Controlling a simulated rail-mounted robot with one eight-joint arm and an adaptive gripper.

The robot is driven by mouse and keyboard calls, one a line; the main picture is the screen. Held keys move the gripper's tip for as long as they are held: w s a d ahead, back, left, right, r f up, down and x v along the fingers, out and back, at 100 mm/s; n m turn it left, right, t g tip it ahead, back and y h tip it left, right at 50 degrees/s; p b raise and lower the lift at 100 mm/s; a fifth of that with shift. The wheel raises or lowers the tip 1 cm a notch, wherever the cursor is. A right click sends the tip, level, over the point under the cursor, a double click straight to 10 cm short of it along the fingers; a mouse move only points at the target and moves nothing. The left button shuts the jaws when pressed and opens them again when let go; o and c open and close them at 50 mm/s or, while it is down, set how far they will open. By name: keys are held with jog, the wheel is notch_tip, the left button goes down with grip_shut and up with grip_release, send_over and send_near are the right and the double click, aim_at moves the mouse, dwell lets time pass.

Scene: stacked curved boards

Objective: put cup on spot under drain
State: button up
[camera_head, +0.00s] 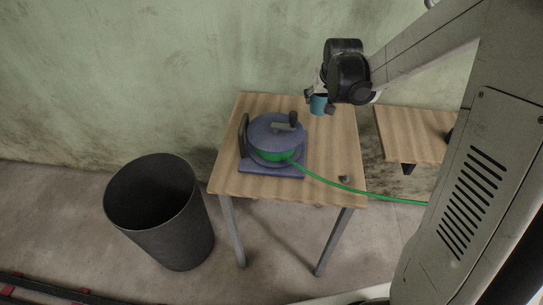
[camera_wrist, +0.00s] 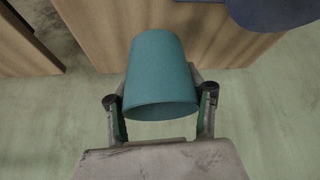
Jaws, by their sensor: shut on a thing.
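A teal cup (camera_head: 318,105) is held by my gripper (camera_head: 317,92) near the back right part of the wooden table, close to the wall. In the wrist view the cup (camera_wrist: 160,68) sits between the two fingers of my gripper (camera_wrist: 160,95), which are shut on its sides. Its wide end faces the camera. I cannot tell the cup's height over the tabletop. No drain or marked spot can be made out in either view.
The wooden table (camera_head: 322,150) bears a blue reel (camera_head: 272,133) with a green hose (camera_head: 345,186) running right. A second wooden surface (camera_head: 415,135) stands right; a dark bin (camera_head: 165,215) stands left.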

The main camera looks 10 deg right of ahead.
jog(key=shift+w+d, duration=0.15)
jog(key=shift+w, duration=0.05)
jog(key=shift+w+f, duration=0.1)
jog(key=shift+f, duration=0.05)
jog(key=b, duration=0.2)
send_near(313, 124)
jog(key=shift+x, duration=2.6)
jog(key=shift+f, duration=0.1)
jog(key=shift+f, duration=0.1)
jog(key=o, duration=1.1)
jog(key=shift+o, duration=0.2)
